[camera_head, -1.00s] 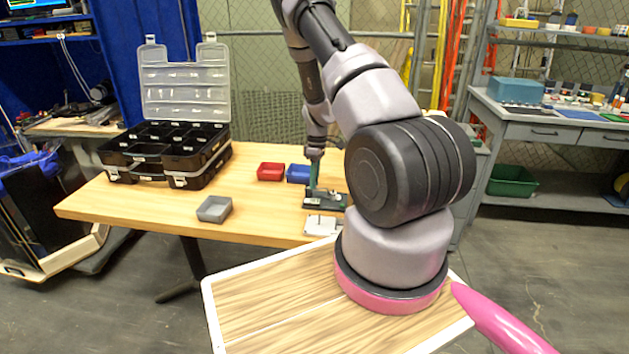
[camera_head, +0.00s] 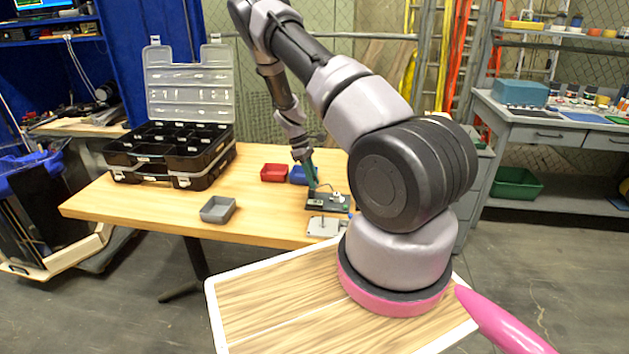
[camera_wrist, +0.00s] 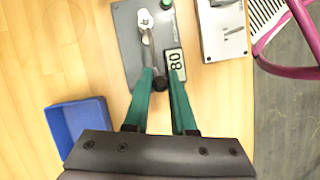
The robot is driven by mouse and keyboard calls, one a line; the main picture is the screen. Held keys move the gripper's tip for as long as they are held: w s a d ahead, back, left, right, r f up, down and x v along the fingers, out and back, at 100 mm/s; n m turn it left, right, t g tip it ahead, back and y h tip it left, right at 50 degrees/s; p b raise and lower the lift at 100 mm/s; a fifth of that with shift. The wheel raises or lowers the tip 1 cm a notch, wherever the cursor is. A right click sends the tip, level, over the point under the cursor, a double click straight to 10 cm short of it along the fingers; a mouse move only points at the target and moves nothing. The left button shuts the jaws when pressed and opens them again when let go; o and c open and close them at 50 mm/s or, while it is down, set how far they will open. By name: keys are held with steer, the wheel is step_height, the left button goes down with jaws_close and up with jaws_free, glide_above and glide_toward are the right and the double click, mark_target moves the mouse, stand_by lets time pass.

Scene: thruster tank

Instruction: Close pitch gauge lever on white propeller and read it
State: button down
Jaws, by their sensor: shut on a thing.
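The pitch gauge is a dark grey base (camera_wrist: 131,38) on the wooden table, and it also shows in the head view (camera_head: 318,207). A small white propeller (camera_wrist: 146,20) sits on the base, beside a green knob (camera_wrist: 166,4). A lever with a black knob (camera_wrist: 159,84) is between my green fingertips. My gripper (camera_wrist: 163,78) is shut on that knob, and in the head view it is tilted over the gauge (camera_head: 313,186). A small display (camera_wrist: 176,64) beside the right finger shows what looks like 80, turned sideways. The fingers hide part of the lever.
A blue bin (camera_wrist: 80,134) stands close by at left in the wrist view. A pale plate with pins (camera_wrist: 222,32) lies at right of the gauge. A red bin (camera_head: 274,173), grey bin (camera_head: 217,210) and open black case (camera_head: 165,150) stand on the table, with bare wood between.

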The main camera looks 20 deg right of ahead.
steer(key=c, duration=0.7)
jaws_free()
steer(key=shift+c, duration=0.2)
steer(key=v, duration=1.1)
